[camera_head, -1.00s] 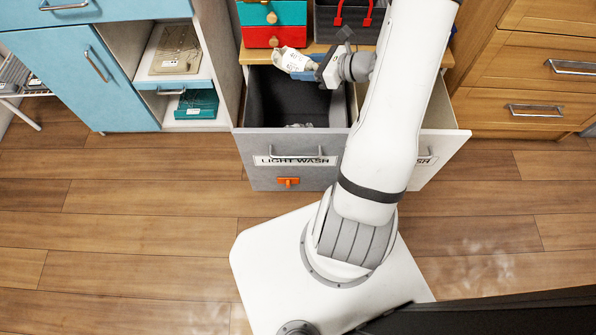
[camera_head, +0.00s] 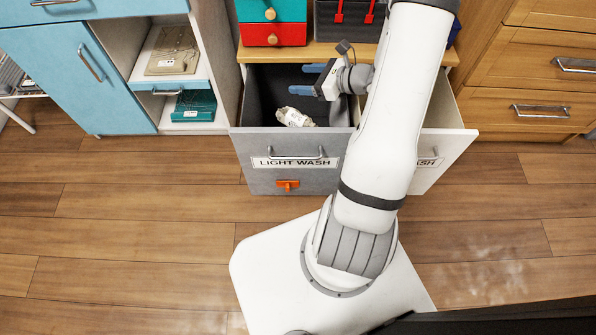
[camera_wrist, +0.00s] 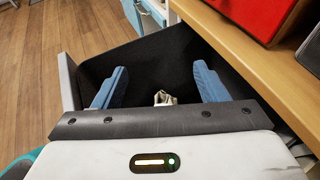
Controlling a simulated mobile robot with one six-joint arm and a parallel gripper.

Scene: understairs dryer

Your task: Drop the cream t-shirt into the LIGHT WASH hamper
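The LIGHT WASH hamper (camera_head: 263,176) is a grey pull-out bin with a dark lining, pulled open below a wooden counter. The cream t-shirt (camera_head: 295,117) is a crumpled bundle inside it, apart from my gripper; I cannot tell if it rests on the bottom. It also shows between and beyond the fingers in the wrist view (camera_wrist: 165,98). My gripper (camera_head: 308,79) is over the hamper's opening, with its blue fingers spread wide and nothing between them. In the wrist view my gripper (camera_wrist: 158,86) is also open.
A second pull-out bin (camera_head: 432,150) stands open on the right, partly behind my arm. Red and teal boxes (camera_head: 272,34) and a dark basket (camera_head: 345,25) sit on the counter above. A blue cabinet (camera_head: 60,80) is at left, wooden drawers (camera_head: 540,75) at right.

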